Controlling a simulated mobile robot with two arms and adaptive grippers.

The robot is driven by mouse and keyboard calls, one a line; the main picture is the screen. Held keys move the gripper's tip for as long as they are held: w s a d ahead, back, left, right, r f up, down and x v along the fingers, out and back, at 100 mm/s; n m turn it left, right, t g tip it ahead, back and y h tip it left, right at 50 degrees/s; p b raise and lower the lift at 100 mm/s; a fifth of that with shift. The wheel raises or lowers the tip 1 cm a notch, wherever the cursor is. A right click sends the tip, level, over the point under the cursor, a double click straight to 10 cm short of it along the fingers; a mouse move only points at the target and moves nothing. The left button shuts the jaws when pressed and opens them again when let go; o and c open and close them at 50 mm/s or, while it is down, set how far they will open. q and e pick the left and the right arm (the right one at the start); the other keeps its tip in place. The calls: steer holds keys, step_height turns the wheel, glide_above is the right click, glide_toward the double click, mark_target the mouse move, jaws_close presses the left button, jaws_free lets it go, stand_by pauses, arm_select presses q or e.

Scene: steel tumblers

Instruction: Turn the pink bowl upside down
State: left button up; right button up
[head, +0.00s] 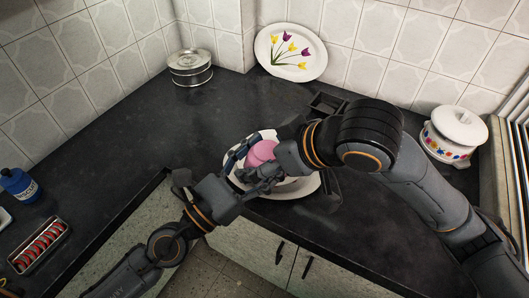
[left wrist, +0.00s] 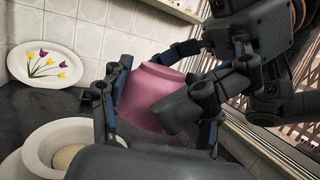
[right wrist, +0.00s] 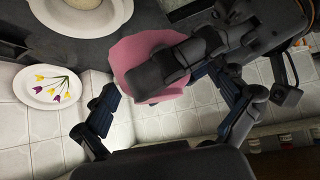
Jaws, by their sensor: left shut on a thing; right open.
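The pink bowl (head: 262,151) is held up above a white plate (head: 300,190) near the counter's front edge. My left gripper (head: 262,175) is shut on it. In the left wrist view the pink bowl (left wrist: 140,92) sits between its fingers, tilted, with a narrower end upward. My right gripper (head: 245,152) is open, close beside the bowl. In the right wrist view the bowl (right wrist: 130,52) lies just beyond its spread fingers, partly hidden by a dark gripper part. I cannot tell whether the right fingers touch it.
A tulip plate (head: 290,52) leans on the back wall. A steel container (head: 190,68) stands at the back left, a lidded white pot (head: 455,130) at the right. A blue bottle (head: 18,186) and a tray of red items (head: 40,245) are at the left. The counter's left middle is clear.

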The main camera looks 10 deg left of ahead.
steer(key=c, duration=1.2)
arm_select(q)
steer(key=o, duration=1.7)
arm_select(e)
steer(key=shift+s, duration=0.1)
steer(key=shift+c, duration=0.3)
arm_select(q)
steer(key=shift+s, duration=0.2)
